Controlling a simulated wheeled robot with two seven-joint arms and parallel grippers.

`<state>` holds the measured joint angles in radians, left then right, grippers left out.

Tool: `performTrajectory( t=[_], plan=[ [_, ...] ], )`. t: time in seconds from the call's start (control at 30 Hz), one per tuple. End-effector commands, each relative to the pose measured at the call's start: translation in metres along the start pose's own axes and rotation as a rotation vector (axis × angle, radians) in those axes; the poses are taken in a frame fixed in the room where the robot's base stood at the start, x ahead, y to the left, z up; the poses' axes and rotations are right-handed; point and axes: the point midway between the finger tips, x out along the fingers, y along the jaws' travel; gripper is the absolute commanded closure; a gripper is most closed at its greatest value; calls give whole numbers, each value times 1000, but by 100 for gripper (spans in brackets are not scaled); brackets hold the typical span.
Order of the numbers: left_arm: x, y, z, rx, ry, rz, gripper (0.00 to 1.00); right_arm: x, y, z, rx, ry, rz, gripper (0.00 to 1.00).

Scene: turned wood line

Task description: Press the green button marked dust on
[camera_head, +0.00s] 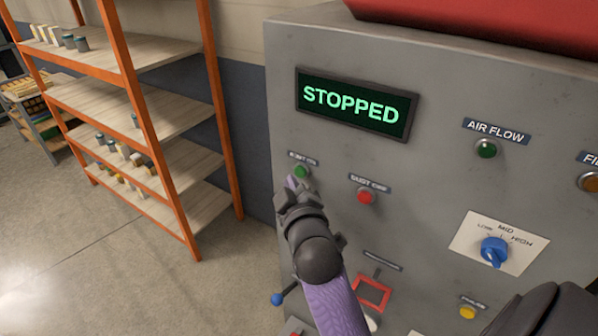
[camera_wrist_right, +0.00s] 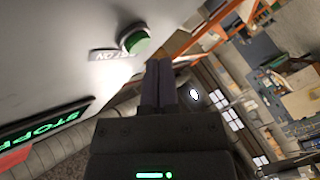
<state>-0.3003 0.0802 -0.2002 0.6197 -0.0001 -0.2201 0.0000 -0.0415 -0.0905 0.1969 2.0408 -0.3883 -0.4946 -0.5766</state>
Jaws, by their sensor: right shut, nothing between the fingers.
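The green button (camera_head: 301,172) sits on the grey panel under a small label that reads as dust on. In the right wrist view the green button (camera_wrist_right: 137,43) stands out from the panel beside its label. My right gripper (camera_head: 291,182) is shut and empty, its fingertips just below and left of the button in the head view. In the wrist view the closed fingers (camera_wrist_right: 159,70) point just past the button, with a small gap in the picture. I see no clear contact. My left gripper is out of view.
The display (camera_head: 354,104) reads STOPPED. A red button (camera_head: 366,196) labelled dust off is right of the green one. A green air flow lamp (camera_head: 486,149), a blue knob (camera_head: 494,251) and a red frame (camera_head: 372,292) are on the panel. Orange shelving (camera_head: 140,110) stands left.

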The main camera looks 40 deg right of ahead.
Motion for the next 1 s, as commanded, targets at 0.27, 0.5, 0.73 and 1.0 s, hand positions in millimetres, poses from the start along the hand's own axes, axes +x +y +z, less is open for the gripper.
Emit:
performTrajectory(
  t=[0.27, 0.5, 0.73, 1.0],
  plan=[
    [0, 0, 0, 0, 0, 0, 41, 0, 0, 0, 0, 0, 0, 100],
    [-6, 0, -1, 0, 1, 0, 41, 5, 5, 3, -1, -1, 0, 100],
    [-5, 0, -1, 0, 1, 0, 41, 6, 5, 4, 0, 0, 0, 100],
    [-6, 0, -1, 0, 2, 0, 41, 7, 5, 5, 0, 0, 0, 100]
  ],
)
